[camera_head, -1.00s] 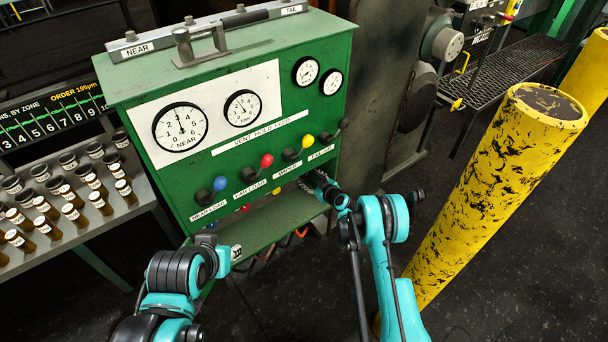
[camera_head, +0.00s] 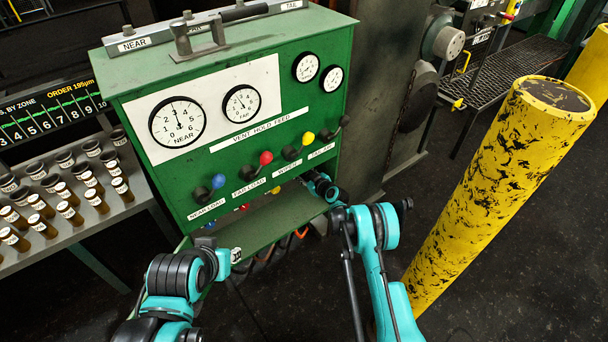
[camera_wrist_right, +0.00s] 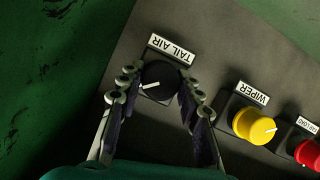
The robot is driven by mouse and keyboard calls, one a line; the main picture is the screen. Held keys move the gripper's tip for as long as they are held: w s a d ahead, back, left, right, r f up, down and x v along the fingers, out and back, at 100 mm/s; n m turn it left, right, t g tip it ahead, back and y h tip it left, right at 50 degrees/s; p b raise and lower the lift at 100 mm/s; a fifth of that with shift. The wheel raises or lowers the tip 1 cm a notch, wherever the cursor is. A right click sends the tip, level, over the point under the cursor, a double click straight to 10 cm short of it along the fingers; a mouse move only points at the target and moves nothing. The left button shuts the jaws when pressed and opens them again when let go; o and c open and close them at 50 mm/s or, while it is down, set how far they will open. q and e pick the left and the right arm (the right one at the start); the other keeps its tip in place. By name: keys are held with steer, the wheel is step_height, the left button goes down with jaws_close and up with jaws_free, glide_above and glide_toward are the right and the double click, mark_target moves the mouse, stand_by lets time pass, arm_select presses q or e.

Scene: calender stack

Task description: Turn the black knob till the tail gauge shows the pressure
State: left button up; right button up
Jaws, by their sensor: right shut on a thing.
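The black knob (camera_wrist_right: 158,76) sits under an upside-down TAIL AIR label (camera_wrist_right: 171,49) in the right wrist view. Its white pointer line points to the lower left of that view. My right gripper (camera_wrist_right: 158,97) has one finger on each side of the knob and is shut on it. In the head view my right gripper (camera_head: 322,186) is under the green cabinet's front, largely hidden. Two small white gauges (camera_head: 306,67) (camera_head: 331,78) are at the upper right of the cabinet; their needles are too small to read. My left arm shows at the bottom; its fingers cannot be made out.
A yellow WIPER knob (camera_wrist_right: 254,126) and a red knob (camera_wrist_right: 307,152) are to the right of the black knob. Larger NEAR (camera_head: 177,121) and FAR (camera_head: 241,103) gauges are on the cabinet. A yellow post (camera_head: 500,190) stands right of my right arm. Small bottles stand at left.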

steer(key=shift+a+n+t+h, duration=0.1)
steer(key=shift+n+t+h, duration=0.3)
steer(key=shift+n, duration=0.5)
steer(key=shift+n+t+h, duration=0.4)
steer(key=shift+n+t, duration=0.1)
steer(key=shift+n, duration=0.3)
steer(key=o, duration=1.2)
steer(key=shift+c, duration=0.2)
steer(key=v, duration=1.2)
